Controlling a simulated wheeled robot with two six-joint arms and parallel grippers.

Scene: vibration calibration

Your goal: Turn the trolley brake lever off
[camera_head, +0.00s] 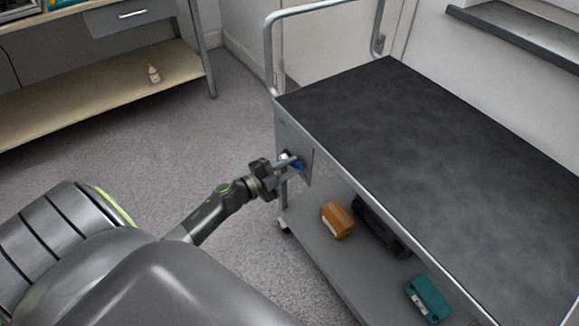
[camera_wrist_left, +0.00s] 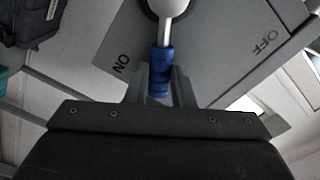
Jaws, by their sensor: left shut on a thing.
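The trolley (camera_head: 430,130) has a dark top and a grey plate (camera_head: 293,145) on its side nearest my left arm. In the left wrist view the plate (camera_wrist_left: 225,50) bears the words ON at left and OFF at upper right. The brake lever (camera_wrist_left: 174,10) is a metal bar with a blue grip (camera_wrist_left: 161,60). The lever lies nearer the ON word. My left gripper (camera_wrist_left: 159,85) is shut on the blue grip. My right gripper is not in view.
An orange-brown box (camera_head: 337,220), a dark case (camera_head: 380,228) and a teal box (camera_head: 428,299) stand on the trolley's lower shelf (camera_head: 318,250). A workbench with a low shelf (camera_head: 110,92) and small bottle (camera_head: 153,73) is at upper left. Floor between is clear.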

